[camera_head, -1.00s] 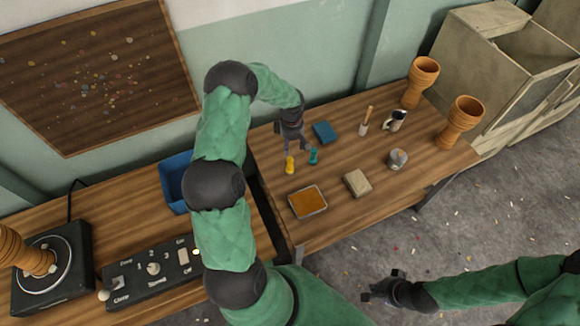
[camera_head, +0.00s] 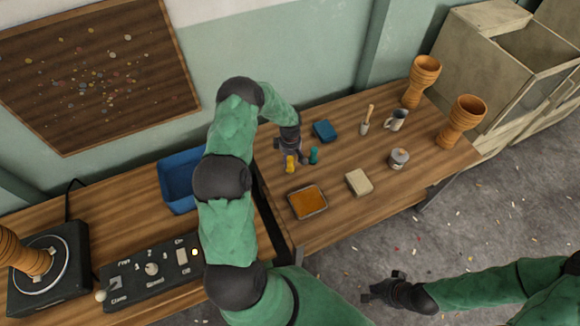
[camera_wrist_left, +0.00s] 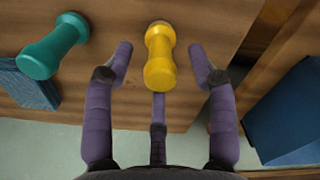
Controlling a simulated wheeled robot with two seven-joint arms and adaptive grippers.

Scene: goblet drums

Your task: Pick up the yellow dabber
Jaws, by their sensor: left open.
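The yellow dabber (camera_head: 290,165) stands on the right-hand table near its left edge. In the left wrist view the yellow dabber (camera_wrist_left: 160,57) lies between the spread purple fingers, with gaps on both sides. My left gripper (camera_head: 291,158) is open, pointing down over the dabber; its fingers also show in the left wrist view (camera_wrist_left: 160,68). A teal dabber (camera_head: 314,155) stands just to the right, outside the fingers; it also shows in the left wrist view (camera_wrist_left: 53,46). My right gripper (camera_head: 372,292) is over the floor at lower right, away from the table; its jaw state is unclear.
Near the dabber are a blue block (camera_head: 324,131) and an orange-filled tray (camera_head: 307,203). A pale block (camera_head: 359,182), grey pot (camera_head: 399,158), brush (camera_head: 367,120), mug (camera_head: 396,120) and two goblet drums (camera_head: 462,122) stand further right. A blue bin (camera_head: 178,182) is left, across a gap.

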